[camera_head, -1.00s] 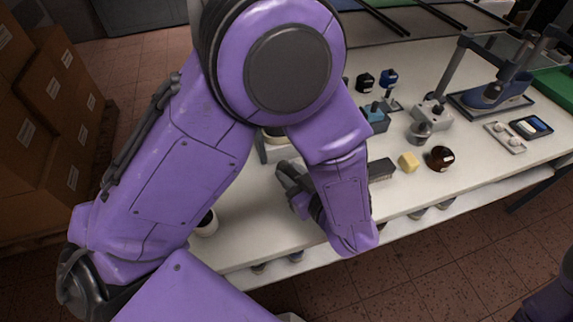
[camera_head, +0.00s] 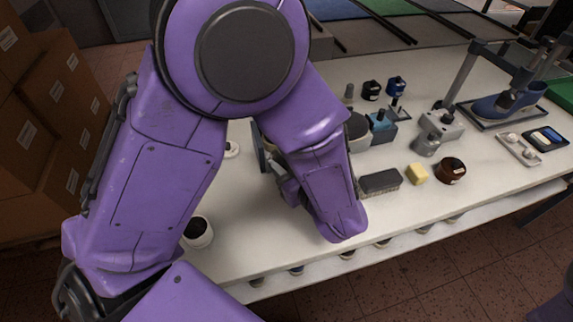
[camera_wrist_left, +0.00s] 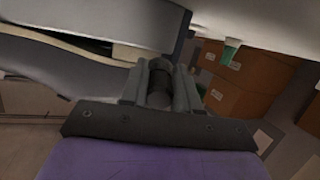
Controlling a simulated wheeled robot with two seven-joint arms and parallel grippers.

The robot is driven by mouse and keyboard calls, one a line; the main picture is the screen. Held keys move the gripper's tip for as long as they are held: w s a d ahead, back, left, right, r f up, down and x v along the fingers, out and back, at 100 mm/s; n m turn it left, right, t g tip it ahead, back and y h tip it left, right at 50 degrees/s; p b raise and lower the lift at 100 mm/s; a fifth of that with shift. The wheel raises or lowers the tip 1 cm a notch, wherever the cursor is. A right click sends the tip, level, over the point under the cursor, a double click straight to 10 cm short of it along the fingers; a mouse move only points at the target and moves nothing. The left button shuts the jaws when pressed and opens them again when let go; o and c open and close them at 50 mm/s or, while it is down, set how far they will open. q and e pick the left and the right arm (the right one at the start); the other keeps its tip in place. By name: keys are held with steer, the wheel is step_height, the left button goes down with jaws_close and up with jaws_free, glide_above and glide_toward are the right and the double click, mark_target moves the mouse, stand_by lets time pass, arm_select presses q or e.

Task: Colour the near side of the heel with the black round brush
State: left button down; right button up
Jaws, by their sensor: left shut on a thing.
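My left gripper (camera_wrist_left: 160,88) is shut on a dark, short cylinder that appears to be the black round brush (camera_wrist_left: 160,69). In the head view the left hand (camera_head: 286,185) is mostly behind my purple forearm, so the fingertips and brush tip are hidden there. In the left wrist view a large grey shape with a cream band (camera_wrist_left: 125,53), which looks like the shoe with its sole edge, lies just beyond the fingers. I cannot tell whether the brush touches the heel. An open white jar with dark contents (camera_head: 198,232) stands on the table left of the hand. My right gripper is out of view.
Cardboard boxes (camera_head: 45,110) stack at left.

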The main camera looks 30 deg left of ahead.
arm_select(q)
steer(key=shift+w+a, duration=0.55)
stand_by(0.4)
